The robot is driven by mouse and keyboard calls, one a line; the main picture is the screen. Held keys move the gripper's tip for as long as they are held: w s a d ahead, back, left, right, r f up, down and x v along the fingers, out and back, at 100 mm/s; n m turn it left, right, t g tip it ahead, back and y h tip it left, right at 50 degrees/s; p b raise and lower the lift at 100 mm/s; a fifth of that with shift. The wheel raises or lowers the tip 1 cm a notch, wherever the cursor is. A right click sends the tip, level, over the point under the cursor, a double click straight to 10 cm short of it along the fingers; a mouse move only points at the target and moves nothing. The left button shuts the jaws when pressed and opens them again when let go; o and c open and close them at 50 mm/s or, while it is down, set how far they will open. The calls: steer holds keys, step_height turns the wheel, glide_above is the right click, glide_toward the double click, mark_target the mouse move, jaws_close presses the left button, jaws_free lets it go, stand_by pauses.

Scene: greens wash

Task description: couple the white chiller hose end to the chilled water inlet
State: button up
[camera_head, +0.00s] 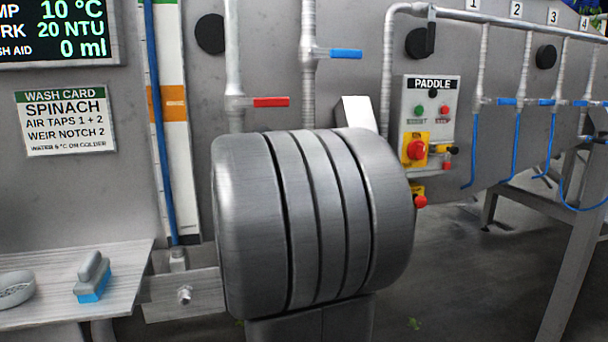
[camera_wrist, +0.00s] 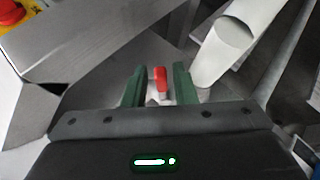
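My gripper (camera_wrist: 160,85) shows in the wrist view with two green fingers apart. A small red piece (camera_wrist: 160,78) is seen between them, with a gap on each side; I cannot tell if it lies between the fingers or beyond them. A pale round tube (camera_wrist: 222,50) is just right of the right finger; I cannot tell whether it is the white chiller hose end. In the head view my gripper is not visible. A small metal fitting (camera_head: 185,295) sticks out from a bracket at the lower left; I cannot tell whether it is the chilled water inlet.
A red-handled valve (camera_head: 270,102) and a blue-handled valve (camera_head: 346,54) sit on wall pipes. The paddle panel (camera_head: 432,90) has a red stop button. A shelf (camera_head: 125,262) holds a brush (camera_head: 92,276) and a dish (camera_head: 15,288). Blue hoses (camera_head: 515,145) hang at the right.

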steer(key=shift+w+d+r+n+g+y+p, duration=0.15)
steer(key=shift+r+n+g+y+p, duration=0.3)
steer(key=shift+p, duration=1.05)
steer(key=shift+w+d+r+n+g+y+p, duration=0.15)
steer(key=shift+n+p, duration=0.5)
steer(key=shift+p, duration=0.8)
steer(key=s+a+r+n+p, duration=0.1)
steer(key=s+r+p, duration=0.2)
steer(key=r, duration=0.3)
steer(key=s+a+r+n+g+p, duration=0.1)
steer(key=s+r+n+p, duration=0.1)
steer(key=r, duration=0.4)
steer(key=shift+s+a+y+p, duration=0.2)
steer(key=shift+s+y+p, duration=0.1)
steer(key=shift+s+p, duration=0.45)
steer(key=shift+w+f, duration=0.1)
steer(key=shift+w, duration=0.05)
